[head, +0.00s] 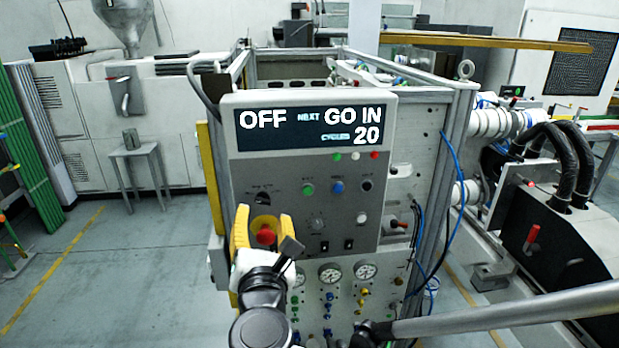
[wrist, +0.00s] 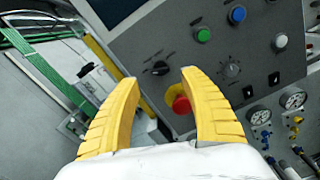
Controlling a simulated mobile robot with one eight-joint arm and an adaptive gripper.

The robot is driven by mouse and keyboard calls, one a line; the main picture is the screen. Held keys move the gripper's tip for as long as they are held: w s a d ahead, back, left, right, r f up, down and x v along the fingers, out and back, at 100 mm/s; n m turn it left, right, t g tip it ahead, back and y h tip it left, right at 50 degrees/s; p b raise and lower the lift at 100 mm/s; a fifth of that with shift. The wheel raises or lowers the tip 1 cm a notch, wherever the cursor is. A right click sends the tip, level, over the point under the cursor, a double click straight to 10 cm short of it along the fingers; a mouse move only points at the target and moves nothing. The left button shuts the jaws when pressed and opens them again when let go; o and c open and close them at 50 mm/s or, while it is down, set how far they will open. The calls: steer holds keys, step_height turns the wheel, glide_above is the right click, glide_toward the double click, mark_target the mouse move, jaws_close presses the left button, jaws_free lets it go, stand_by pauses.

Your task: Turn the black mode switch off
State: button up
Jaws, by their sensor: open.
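The black mode switch (head: 262,198) is a small rotary knob on the left of the grey control panel (head: 290,165), with small marks around it. It also shows in the wrist view (wrist: 160,68), just beyond and between my fingertips. Which mark it points to is too small to read. My gripper (head: 265,214) has two yellow fingers, spread open and empty, in front of the panel below the switch. In the wrist view the gripper (wrist: 162,77) looks apart from the switch. The panel's display (head: 310,127) reads "OFF", "NEXT", "GO IN", "CYCLES 20".
A red stop button (head: 265,236) on a yellow base shows between my fingers; the right finger partly covers it in the wrist view (wrist: 181,104). A green button (head: 308,189), a blue button (head: 337,187) and a grey knob (head: 317,224) sit to the right. Gauges (head: 330,272) are below.

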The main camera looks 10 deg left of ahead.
steer(key=v, duration=0.4)
steer(key=shift+s, duration=0.4)
steer(key=shift+d, duration=0.1)
steer(key=w+d+f+m+g+h+b, duration=0.1)
steer(key=d+f+m+g+h, duration=0.25)
steer(key=d+m, duration=0.6)
steer(key=w+d+f+m+g+h+b, duration=0.1)
steer(key=d+f+m+g+h, duration=0.15)
steer(key=d+f+m, duration=0.7)
steer(key=s+d+f+m+g+y+b, duration=0.1)
steer(key=s+d+f+m+g, duration=0.2)
steer(key=s+d+m, duration=0.8)
steer(key=d+m+g, duration=0.1)
steer(key=m, duration=0.3)
steer(key=shift+d+y, duration=0.3)
steer(key=shift+d, duration=0.1)
